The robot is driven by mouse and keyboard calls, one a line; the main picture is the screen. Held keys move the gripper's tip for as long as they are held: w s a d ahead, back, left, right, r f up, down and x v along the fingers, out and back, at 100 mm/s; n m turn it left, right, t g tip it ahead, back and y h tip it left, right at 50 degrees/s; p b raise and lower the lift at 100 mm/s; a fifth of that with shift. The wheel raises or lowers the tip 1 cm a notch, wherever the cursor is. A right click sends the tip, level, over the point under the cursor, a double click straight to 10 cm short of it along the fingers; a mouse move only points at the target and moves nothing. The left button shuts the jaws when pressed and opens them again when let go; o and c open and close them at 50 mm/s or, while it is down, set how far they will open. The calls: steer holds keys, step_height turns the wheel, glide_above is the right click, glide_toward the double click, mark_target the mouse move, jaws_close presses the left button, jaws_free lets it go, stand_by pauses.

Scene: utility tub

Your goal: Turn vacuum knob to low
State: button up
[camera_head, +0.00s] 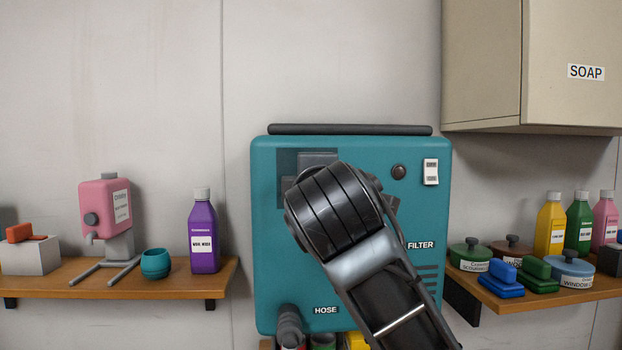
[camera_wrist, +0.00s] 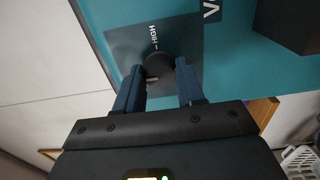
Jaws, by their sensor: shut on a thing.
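The teal vacuum unit (camera_head: 268,240) is on the wall behind my arm in the head view. Its teal face (camera_wrist: 235,60) fills much of the wrist view. The round dark knob (camera_wrist: 160,65) is on a dark grey panel (camera_wrist: 124,38) there, with the word HIGH beside its upper edge. My gripper (camera_wrist: 159,75) has its two blue-grey fingers on either side of the knob and is shut on it. A pale mark shows at the knob's lower left; I cannot tell which setting it points to. No LOW label is visible. My arm hides the knob in the head view.
A white switch (camera_head: 431,172) and a dark round button (camera_head: 399,172) are on the unit's upper right. Shelves flank it, with a purple bottle (camera_head: 204,235) and teal cup (camera_head: 156,263) left, and several bottles and tubs right. A soap cabinet (camera_head: 545,70) hangs upper right.

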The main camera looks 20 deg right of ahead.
steer(key=shift+a, duration=0.1)
stand_by(0.3)
steer(key=o, duration=1)
steer(key=shift+o, duration=0.2)
steer(key=b+v, duration=0.1)
steer(key=v, duration=0.6)
steer(key=shift+s+b, duration=0.35)
steer(key=shift+b, duration=0.05)
steer(key=shift+a, duration=0.1)
